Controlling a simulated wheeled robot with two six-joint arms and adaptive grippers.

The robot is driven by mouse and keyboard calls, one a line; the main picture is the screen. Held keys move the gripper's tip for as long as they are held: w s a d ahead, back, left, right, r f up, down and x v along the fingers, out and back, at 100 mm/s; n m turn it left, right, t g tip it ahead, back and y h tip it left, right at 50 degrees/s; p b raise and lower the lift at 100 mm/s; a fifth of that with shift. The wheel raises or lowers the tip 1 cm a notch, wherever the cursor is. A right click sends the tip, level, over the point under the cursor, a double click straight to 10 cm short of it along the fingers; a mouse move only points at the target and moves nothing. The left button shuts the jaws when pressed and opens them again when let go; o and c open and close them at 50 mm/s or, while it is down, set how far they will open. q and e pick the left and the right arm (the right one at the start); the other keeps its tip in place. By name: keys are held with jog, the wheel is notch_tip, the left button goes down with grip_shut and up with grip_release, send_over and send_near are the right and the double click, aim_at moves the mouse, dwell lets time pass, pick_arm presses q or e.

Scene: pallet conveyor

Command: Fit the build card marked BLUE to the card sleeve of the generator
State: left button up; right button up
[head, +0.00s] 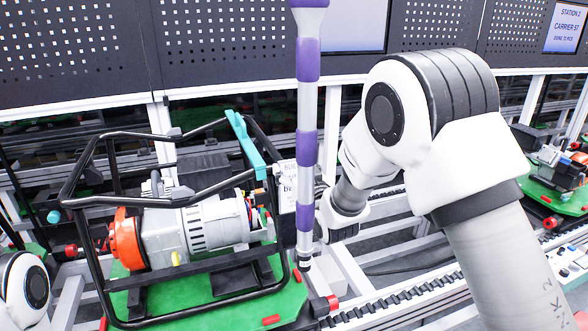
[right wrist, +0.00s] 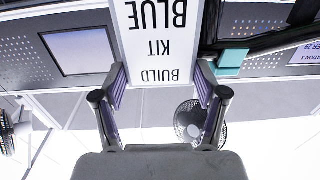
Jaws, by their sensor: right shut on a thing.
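The generator (head: 200,230) has an orange end and a grey body inside a black tube frame. It sits on a green pallet (head: 278,306) in the head view. A teal part (head: 245,145), apparently the card sleeve, is on the frame's top right; it also shows in the right wrist view (right wrist: 232,62). My right gripper (right wrist: 160,90) is shut on the white build card (right wrist: 157,35), whose text reads BUILD KIT BLUE upside down. In the head view the card (head: 286,186) is just right of the teal part, partly behind a striped pole. I cannot tell whether they touch. My left gripper is out of view.
A purple and white striped pole (head: 308,70) stands in front of my right gripper in the head view. A conveyor rail (head: 400,297) runs to the right. Another loaded green pallet (head: 555,198) is at far right. Dark panels and screens (head: 345,25) are behind.

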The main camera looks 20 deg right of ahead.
notch_tip(320, 180, down, 2)
jog(key=shift+w+f+b, duration=0.1)
jog(key=shift+f+b, duration=0.1)
jog(key=shift+b, duration=0.3)
jog(key=shift+f+b, duration=3.15)
jog(key=shift+f, duration=1.3)
jog(key=o, duration=1.3)
send_near(292, 205)
jog(key=s, duration=0.3)
jog(key=shift+d+f, duration=0.15)
